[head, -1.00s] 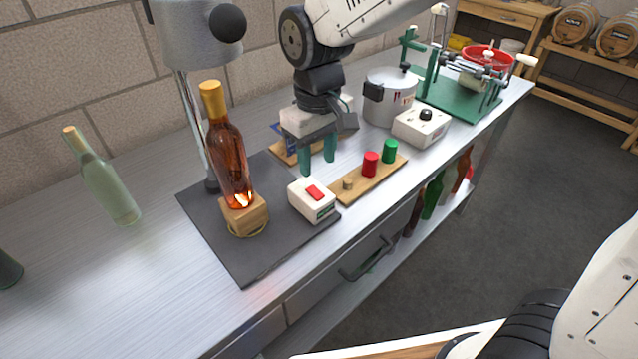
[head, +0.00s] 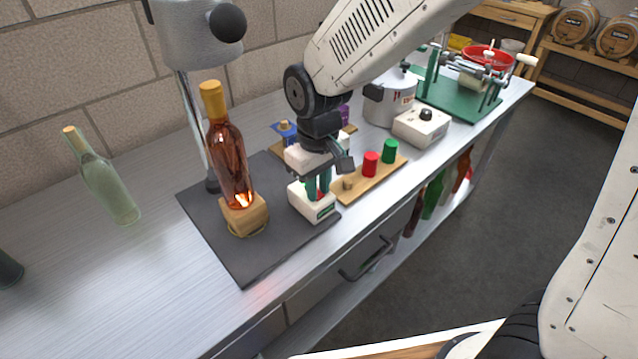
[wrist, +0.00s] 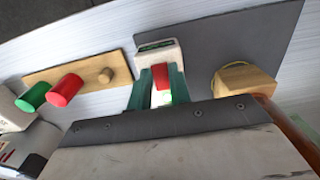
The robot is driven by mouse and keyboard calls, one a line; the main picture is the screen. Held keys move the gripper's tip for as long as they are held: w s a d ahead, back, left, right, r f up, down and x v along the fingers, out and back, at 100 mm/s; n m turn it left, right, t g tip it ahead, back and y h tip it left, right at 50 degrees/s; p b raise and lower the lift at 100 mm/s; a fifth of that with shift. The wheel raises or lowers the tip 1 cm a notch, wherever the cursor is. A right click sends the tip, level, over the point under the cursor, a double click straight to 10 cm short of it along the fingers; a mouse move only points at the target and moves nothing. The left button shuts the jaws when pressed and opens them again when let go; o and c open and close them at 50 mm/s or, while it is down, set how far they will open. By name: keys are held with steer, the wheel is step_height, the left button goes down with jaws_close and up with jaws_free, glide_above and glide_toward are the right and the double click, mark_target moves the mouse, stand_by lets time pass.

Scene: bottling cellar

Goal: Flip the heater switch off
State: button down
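The heater switch is a white box (head: 312,207) with a red rocker, at the right front of the dark mat. The wrist view shows the red rocker (wrist: 161,76) between the green fingertips of my gripper (wrist: 161,82). In the head view my gripper (head: 318,190) points down over the box. Its fingers are apart, with a gap still visible between them. I cannot tell whether the fingertips touch the rocker. An amber bottle (head: 229,155) stands neck up on a wooden block, with an orange glow low in it.
A wooden strip (head: 345,195) with red (head: 370,164) and green (head: 390,151) caps lies just right of the switch box. A pot (head: 388,105) and a white box with a black knob (head: 421,127) stand farther right.

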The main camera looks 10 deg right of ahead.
steer(key=shift+w+a+r+g+h, duration=0.1)
steer(key=shift+w+g+h, duration=0.1)
steer(key=shift+g+h, duration=0.3)
steer(key=shift+w+a+g+h, duration=0.15)
steer(key=shift+g+h, duration=0.15)
steer(key=shift+g, duration=0.4)
steer(key=c, duration=1.3)
jaws_free()
steer(key=shift+r, duration=0.1)
steer(key=v, duration=0.7)
steer(key=shift+w+r, duration=0.15)
steer(key=shift+r, duration=0.15)
